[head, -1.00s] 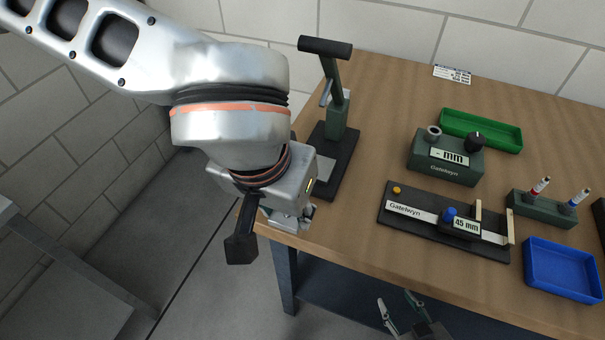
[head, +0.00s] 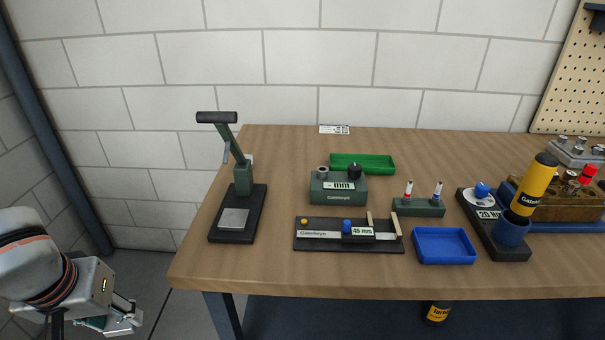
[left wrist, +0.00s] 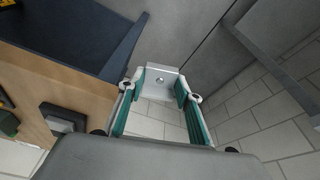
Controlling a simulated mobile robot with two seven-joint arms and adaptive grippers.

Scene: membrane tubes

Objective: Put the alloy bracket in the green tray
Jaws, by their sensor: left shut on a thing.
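The alloy bracket (left wrist: 160,80) is a pale metal piece with a hole, seen at the fingertips in the left wrist view. My left gripper (left wrist: 163,90) is shut on it, with teal finger pads on both sides. In the head view my left gripper (head: 122,314) is at the lower left, off the table's left end and clear of it. The green tray (head: 382,170) stands at the back of the table, partly behind a green gauge box, and looks empty. My right gripper is not in view.
A lever press (head: 240,190) stands at the table's left end, between my left gripper and the tray. A gauge box (head: 325,196), a measuring slide (head: 310,244), a pen stand (head: 418,208) and a blue tray (head: 444,259) are nearby. The back left tabletop is clear.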

